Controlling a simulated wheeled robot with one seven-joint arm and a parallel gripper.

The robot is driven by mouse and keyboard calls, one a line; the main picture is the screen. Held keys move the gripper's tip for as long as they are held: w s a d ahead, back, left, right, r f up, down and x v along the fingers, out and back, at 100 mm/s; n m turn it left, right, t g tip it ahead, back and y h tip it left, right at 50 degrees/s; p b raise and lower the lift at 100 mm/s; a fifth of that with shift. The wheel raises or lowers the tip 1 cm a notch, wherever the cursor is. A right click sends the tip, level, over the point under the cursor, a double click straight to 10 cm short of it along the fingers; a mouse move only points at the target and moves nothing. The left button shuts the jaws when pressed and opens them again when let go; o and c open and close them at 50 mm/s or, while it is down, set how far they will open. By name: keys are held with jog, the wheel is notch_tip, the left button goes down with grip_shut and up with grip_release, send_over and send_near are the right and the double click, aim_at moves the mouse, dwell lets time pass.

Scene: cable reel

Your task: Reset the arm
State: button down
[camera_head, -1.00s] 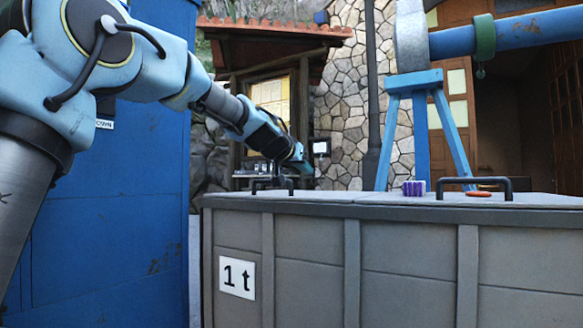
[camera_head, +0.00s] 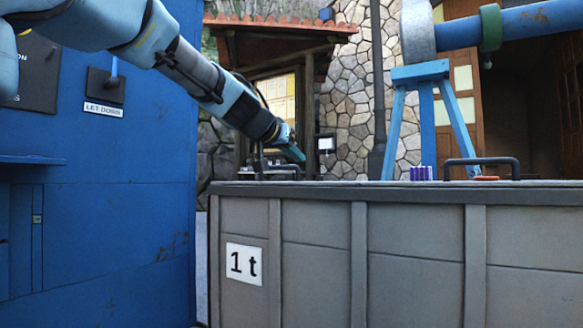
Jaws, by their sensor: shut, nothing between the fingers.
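My arm (camera_head: 190,70) reaches from the upper left toward the middle of the view, sloping down to the right. My gripper (camera_head: 294,153) is at its end, small and seen from behind. It is shut and holds nothing that I can see. It is just above or behind the left black handle (camera_head: 262,163) of the grey box; I cannot tell whether they touch.
The grey box (camera_head: 400,240) marked "1 t" fills the lower right. A purple block (camera_head: 420,173), an orange disc (camera_head: 486,178) and a right black handle (camera_head: 482,161) are on its top. A blue cabinet (camera_head: 110,220) stands at left. A blue trestle (camera_head: 420,75) carries a pipe.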

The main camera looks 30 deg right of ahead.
jog(key=shift+s+a, duration=0.1)
jog(key=w+a+f+n+g+y+p, duration=0.1)
jog(key=w+a+f+n+y+p, duration=0.2)
jog(key=a+f+p, duration=0.65)
jog(key=w+a+f+n+y+p, duration=0.1)
jog(key=a+f+n+y+p, duration=0.3)
jog(key=a, duration=1)
jog(key=s+a+f+n+g+y+p, duration=0.25)
jog(key=s+a+f, duration=0.3)
jog(key=a, duration=0.45)
jog(key=s+a+f+n+g+y+p, duration=0.1)
jog(key=s+a+f+g+y+p, duration=0.2)
jog(key=s+a, duration=0.55)
notch_tip(320, 180, up, 36)
jog(key=a+t+p, duration=0.1)
jog(key=a+p, duration=0.1)
jog(key=p, duration=3.6)
jog(key=shift+w+a+r, duration=0.2)
jog(key=shift+a+r, duration=0.05)
jog(key=shift+n, duration=0.25)
